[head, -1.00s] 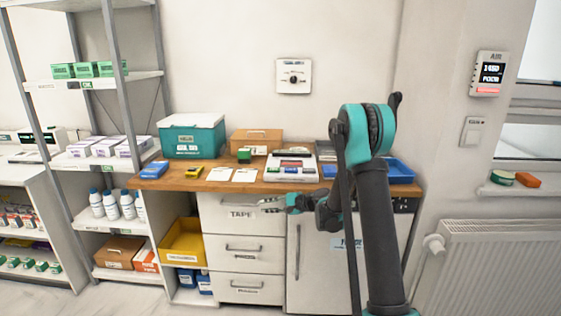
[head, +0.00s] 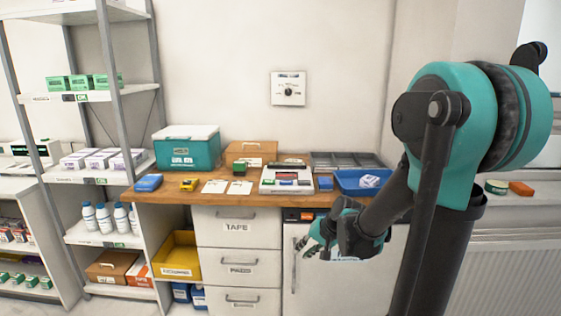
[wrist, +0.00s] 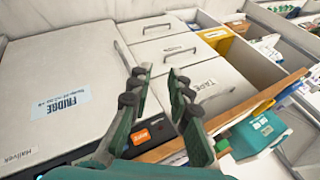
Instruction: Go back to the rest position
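My gripper (head: 309,250) hangs in front of the white fridge door (head: 370,275), just right of the drawers and below the counter top. In the wrist view its two teal fingers with dark pads (wrist: 158,95) stand apart with nothing between them, so it is open and empty. The drawer labelled TAPE (head: 238,213) is shut, with the other drawers shut below it. My arm is folded high at the right of the head view and hides part of the counter's right end and the fridge.
The wooden counter (head: 190,197) carries a teal box (head: 187,148), an orange-brown box (head: 250,152), a white tray (head: 287,182), a blue tray (head: 345,182) and small packs. A shelf rack (head: 110,95) stands left. A radiator (head: 510,270) stands right. The fridge also shows in the wrist view (wrist: 60,65).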

